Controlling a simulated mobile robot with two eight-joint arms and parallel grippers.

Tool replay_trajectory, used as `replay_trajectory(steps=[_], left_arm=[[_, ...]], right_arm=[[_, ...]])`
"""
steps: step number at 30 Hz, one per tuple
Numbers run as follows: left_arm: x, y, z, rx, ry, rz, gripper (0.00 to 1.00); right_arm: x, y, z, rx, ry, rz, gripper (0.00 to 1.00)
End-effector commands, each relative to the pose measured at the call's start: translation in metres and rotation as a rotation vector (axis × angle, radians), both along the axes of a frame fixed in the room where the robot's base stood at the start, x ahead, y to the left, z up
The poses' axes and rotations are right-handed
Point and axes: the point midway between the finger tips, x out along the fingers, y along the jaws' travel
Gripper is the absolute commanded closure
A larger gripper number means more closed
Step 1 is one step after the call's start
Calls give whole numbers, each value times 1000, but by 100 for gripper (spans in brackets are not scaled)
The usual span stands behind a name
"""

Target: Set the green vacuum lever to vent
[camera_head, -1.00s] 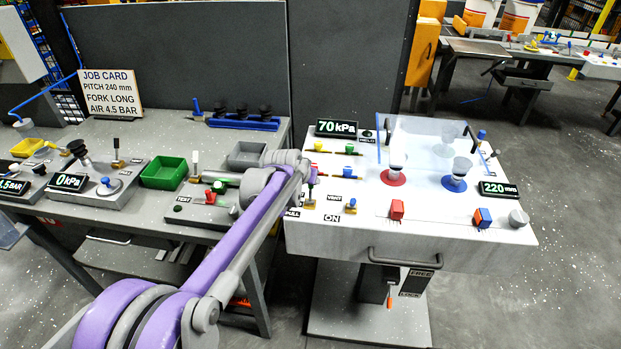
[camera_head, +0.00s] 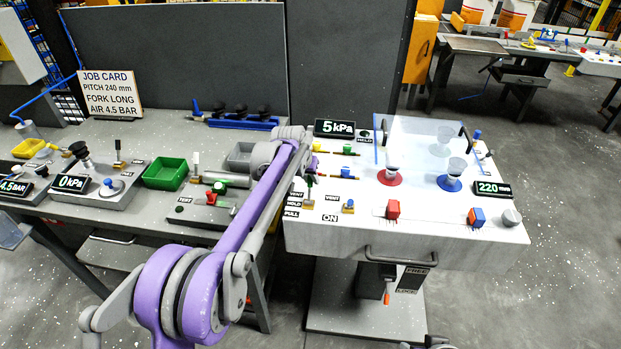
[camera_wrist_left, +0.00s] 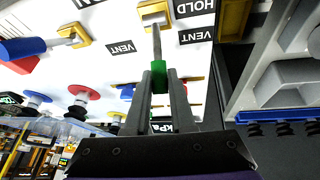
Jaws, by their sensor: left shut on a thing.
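The green vacuum lever (camera_head: 308,183) rises from a yellow base on the left edge of the white machine top. VENT, HOLD and PULL labels stand beside it. In the left wrist view its green knob (camera_wrist_left: 159,76) sits between my left gripper's fingers (camera_wrist_left: 159,84), and the stem slants toward the VENT label (camera_wrist_left: 196,35) side. My left gripper is shut on the knob; in the head view the arm and wrist partly hide it. The vacuum display (camera_head: 334,128) reads 5 kPa.
A blue-knobbed lever (camera_head: 348,203) stands close to the right of the green one. Red and blue suction cups (camera_head: 392,176), a clear panel (camera_head: 425,145) and a red block (camera_head: 393,210) stand farther right. The grey bench (camera_head: 150,215) adjoins on the left.

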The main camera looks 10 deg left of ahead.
Motion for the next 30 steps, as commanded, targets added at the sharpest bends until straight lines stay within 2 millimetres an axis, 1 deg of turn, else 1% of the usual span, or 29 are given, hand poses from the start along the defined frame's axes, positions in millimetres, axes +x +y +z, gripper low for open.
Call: replay_trajectory(steps=[1,2,6,7,15,19,23,30], left_arm=[[1,0,1,0,-4,2,100],[1,0,1,0,-4,2,76],[1,0,0,0,-3,1,51],[1,0,0,0,-3,1,48],[0,0,1,0,-2,0,48],[-4,2,9,0,-2,0,48],[-14,6,29,0,-2,2,48],[-33,14,72,0,-2,0,48]], right_arm=[[0,0,0,0,0,0,50],[0,0,0,0,0,0,50],[0,0,0,0,0,0,50],[0,0,0,0,0,0,50],[0,0,0,0,0,0,50],[0,0,0,0,0,0,50],[0,0,0,0,0,0,50],[0,0,1,0,-1,0,50]])
